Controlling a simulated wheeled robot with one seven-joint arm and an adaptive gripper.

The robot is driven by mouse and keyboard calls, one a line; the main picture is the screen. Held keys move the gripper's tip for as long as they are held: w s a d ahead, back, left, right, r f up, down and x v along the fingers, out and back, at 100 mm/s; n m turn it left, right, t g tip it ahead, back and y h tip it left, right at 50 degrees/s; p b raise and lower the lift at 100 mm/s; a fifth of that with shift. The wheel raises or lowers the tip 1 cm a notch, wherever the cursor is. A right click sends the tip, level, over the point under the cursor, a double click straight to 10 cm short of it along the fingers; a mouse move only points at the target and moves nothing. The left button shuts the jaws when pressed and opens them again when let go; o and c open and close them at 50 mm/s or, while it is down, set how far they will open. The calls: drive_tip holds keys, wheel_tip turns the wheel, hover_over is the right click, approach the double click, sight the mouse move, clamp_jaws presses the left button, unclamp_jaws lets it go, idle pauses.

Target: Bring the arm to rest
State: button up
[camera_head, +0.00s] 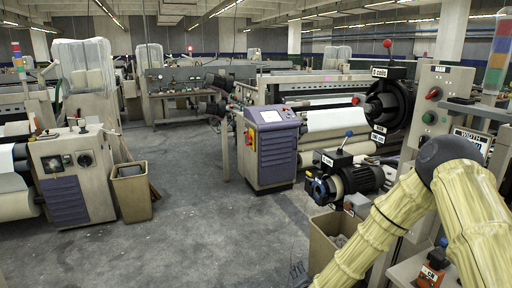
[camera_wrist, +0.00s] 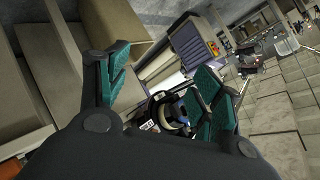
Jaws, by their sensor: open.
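My arm (camera_head: 420,205) crosses the lower right of the head view in a pale yellow cover. It bends at a dark grey joint, with one link running down left and one down right. My gripper (camera_wrist: 158,88) shows only in the wrist view. Its green-padded fingers are spread wide apart and nothing is between them. A dark round machine part (camera_wrist: 172,112) appears beyond the fingers; I cannot tell how far away it is. The gripper's place is outside the head view.
A loom with a black motor (camera_head: 362,179) and red and green buttons stands close to my arm at right. A purple control cabinet (camera_head: 268,150) stands mid-view. Grey floor (camera_head: 205,215) is open at left centre, beside another bin (camera_head: 131,192).

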drive_tip(key=s+f+n+g+y, duration=0.1)
drive_tip(key=s+f+n+g, duration=0.25)
drive_tip(key=s+f, duration=0.75)
drive_tip(key=s+d+f+n+g, duration=0.2)
drive_tip(key=s, duration=1)
drive_tip(key=s+d+f+n+g+b, duration=0.1)
drive_tip(key=s+d+f+n+g, duration=0.1)
drive_tip(key=s, duration=1)
drive_tip(key=s+d+f+n+g, duration=0.2)
drive_tip(key=s+f+n+g, duration=0.1)
drive_tip(key=s, duration=0.9)
drive_tip(key=shift+s+f+g+b, duration=0.2)
drive_tip(key=shift+f+g+b, duration=0.2)
drive_tip(key=shift+g, duration=0.35)
drive_tip(key=shift+n, duration=0.25)
